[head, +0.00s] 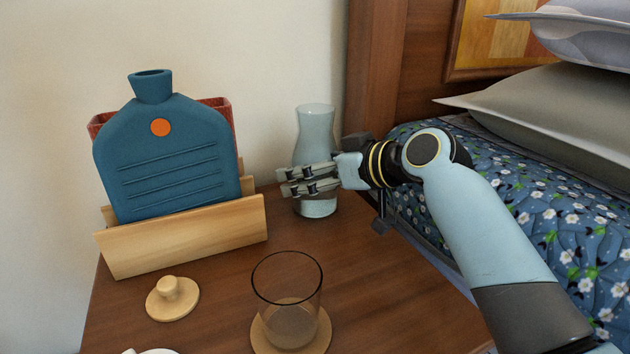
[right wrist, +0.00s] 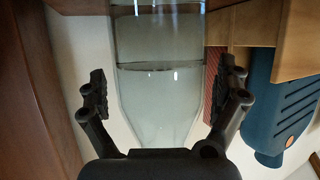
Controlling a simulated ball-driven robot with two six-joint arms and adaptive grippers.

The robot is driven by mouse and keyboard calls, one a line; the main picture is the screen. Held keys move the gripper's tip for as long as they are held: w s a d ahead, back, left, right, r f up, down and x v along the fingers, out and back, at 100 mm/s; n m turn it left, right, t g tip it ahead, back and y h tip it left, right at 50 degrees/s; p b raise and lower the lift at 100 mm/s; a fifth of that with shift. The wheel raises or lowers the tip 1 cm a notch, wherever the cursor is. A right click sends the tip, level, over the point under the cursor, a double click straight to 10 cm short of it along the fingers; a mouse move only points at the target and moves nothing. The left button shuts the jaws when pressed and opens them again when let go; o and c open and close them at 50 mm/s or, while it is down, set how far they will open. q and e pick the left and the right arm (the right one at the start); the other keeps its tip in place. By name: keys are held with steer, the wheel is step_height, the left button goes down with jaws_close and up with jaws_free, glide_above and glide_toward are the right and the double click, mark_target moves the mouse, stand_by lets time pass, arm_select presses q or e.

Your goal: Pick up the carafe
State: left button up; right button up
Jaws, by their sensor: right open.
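The carafe (head: 316,134) is a pale, clear glass vessel with a narrowed neck. It stands upright at the back right of the wooden nightstand, near the wall. My right gripper (head: 284,182) is at the carafe's lower body, in front of it in the head view, and hides part of it. In the right wrist view the carafe (right wrist: 160,90) lies between the two spread fingers of my right gripper (right wrist: 163,88), with a gap visible on each side. The right gripper is open. My left gripper is not in view.
A blue hot water bottle (head: 180,160) stands in a wooden holder (head: 190,238) at left. A wooden lid (head: 171,297) and a glass (head: 287,275) on a coaster (head: 262,336) are at the front. A bed (head: 560,190) with pillows is at right.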

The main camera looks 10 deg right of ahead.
steer(key=shift+r, duration=0.1)
steer(key=c, duration=1.7)
steer(key=shift+r, duration=0.15)
steer(key=shift+r, duration=0.15)
steer(key=shift+r+p, duration=0.65)
steer(key=shift+r, duration=0.2)
steer(key=shift+s+d+r+p, duration=0.1)
steer(key=shift+r+p, duration=0.3)
steer(key=shift+r, duration=0.25)
steer(key=shift+s+d+r+p, duration=0.1)
steer(key=shift+r+p, duration=0.25)
steer(key=shift+r, duration=0.25)
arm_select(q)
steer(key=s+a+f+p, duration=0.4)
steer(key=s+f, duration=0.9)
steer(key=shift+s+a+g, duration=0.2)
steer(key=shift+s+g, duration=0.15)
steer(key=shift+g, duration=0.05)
arm_select(e)
glide_toward(329, 140)
steer(key=shift+w+d+r, duration=0.35)
steer(key=shift+w+r, duration=0.2)
steer(key=shift+r, duration=0.1)
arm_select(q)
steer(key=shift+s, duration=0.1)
